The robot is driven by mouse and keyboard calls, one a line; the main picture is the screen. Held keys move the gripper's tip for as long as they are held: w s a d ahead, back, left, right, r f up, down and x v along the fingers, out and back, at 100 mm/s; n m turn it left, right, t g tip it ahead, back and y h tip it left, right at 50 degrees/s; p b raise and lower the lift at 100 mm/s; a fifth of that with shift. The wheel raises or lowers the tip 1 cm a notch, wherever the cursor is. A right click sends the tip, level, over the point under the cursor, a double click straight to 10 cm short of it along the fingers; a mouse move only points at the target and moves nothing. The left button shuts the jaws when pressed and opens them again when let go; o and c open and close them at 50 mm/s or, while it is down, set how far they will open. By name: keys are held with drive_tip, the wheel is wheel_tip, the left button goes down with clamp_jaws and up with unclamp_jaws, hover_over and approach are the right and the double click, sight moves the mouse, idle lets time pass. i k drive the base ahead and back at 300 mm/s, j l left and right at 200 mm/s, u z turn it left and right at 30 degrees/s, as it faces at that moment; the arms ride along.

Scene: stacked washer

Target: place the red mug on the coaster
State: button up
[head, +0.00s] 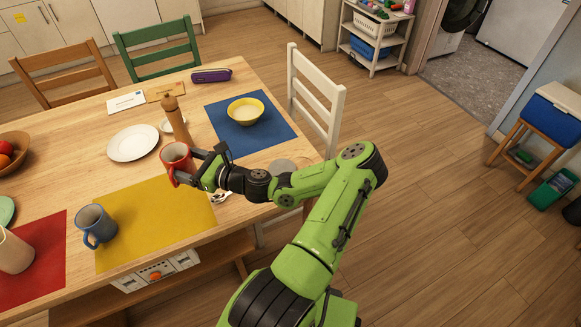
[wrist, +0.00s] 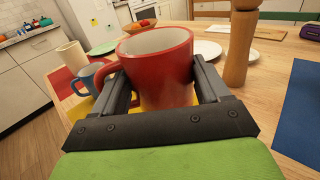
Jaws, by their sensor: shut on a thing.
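The red mug (head: 177,154) is upright between the fingers of my gripper (head: 196,167), at the far edge of the yellow placemat. In the wrist view the red mug (wrist: 158,62) fills the middle, its handle to the left. My gripper (wrist: 165,90) is shut on it, one finger on each side. I cannot tell whether the mug's base touches the table. A round grey disc (head: 283,168), possibly the coaster, lies near the table's right edge, partly hidden by my arm. A small pale dish (head: 166,126) sits behind the pepper mill.
The wooden pepper mill (head: 175,118) stands close behind the mug. A white plate (head: 133,143) lies to the left. A blue mug (head: 95,226) stands on the yellow placemat (head: 150,235). A yellow bowl (head: 245,111) is on the blue placemat (head: 278,132). A white chair (head: 318,95) stands at right.

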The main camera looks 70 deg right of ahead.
sight(282, 169)
drive_tip(key=z, duration=0.4)
drive_tip(key=i+j+z, duration=0.1)
drive_tip(key=z, duration=0.25)
drive_tip(key=i+j+z, duration=0.1)
drive_tip(key=z, duration=0.3)
drive_tip(key=j+z, duration=0.1)
drive_tip(key=z, duration=0.25)
